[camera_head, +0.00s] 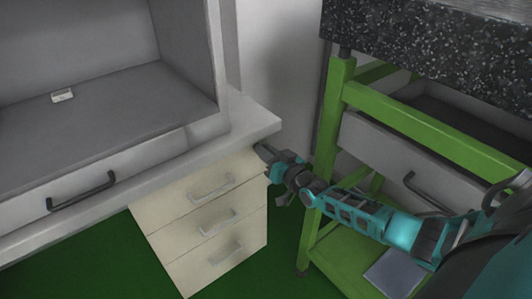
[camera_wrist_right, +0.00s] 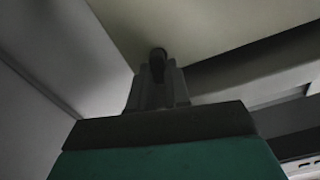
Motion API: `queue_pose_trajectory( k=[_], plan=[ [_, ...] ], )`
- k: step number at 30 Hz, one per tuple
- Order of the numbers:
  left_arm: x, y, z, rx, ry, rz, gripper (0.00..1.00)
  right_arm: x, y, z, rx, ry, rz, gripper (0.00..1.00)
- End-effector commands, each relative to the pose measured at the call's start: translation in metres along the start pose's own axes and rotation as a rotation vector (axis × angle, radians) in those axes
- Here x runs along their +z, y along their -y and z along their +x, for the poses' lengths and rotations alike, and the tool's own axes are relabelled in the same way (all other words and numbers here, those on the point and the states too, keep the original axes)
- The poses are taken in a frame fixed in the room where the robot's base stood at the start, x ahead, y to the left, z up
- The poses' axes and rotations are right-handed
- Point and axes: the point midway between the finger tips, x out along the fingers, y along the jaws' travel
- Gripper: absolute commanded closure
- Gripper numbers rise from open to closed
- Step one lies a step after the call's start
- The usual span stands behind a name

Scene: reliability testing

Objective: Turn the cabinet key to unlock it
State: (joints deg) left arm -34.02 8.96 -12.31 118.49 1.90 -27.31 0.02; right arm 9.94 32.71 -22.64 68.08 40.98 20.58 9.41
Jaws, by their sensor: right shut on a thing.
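The cream cabinet (camera_head: 217,222) with three drawers and light handles stands under the grey worktop. My right gripper (camera_head: 262,150) reaches in from the right to the cabinet's top right corner, just below the worktop edge. In the right wrist view my right gripper (camera_wrist_right: 158,88) is shut on a small dark key (camera_wrist_right: 157,55) against a pale cabinet panel. Most of the key is hidden between the fingers, and I cannot tell its turn angle. My left gripper is not in view.
A green-framed bench (camera_head: 338,120) with a speckled dark top (camera_head: 420,45) and a grey drawer stands close at the right, beside my right arm. The grey worktop (camera_head: 240,128) overhangs the cabinet. Green floor (camera_head: 100,265) is clear at the left.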

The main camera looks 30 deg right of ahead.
Motion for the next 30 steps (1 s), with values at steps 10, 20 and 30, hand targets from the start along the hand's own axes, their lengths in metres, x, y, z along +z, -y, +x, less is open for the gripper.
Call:
queue_pose_trajectory(
  k=[10, 20, 30],
  plan=[
    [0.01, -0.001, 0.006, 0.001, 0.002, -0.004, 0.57, -0.001, -0.003, 0.002, -0.002, -0.005, 0.329, 1.0],
    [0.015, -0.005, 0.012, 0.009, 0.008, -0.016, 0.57, 0.001, -0.005, 0.002, -0.003, -0.006, 0.644, 1.0],
    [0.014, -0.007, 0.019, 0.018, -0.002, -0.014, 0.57, 0.002, -0.007, 0.002, -0.005, -0.006, 0.962, 1.0]
  ],
)
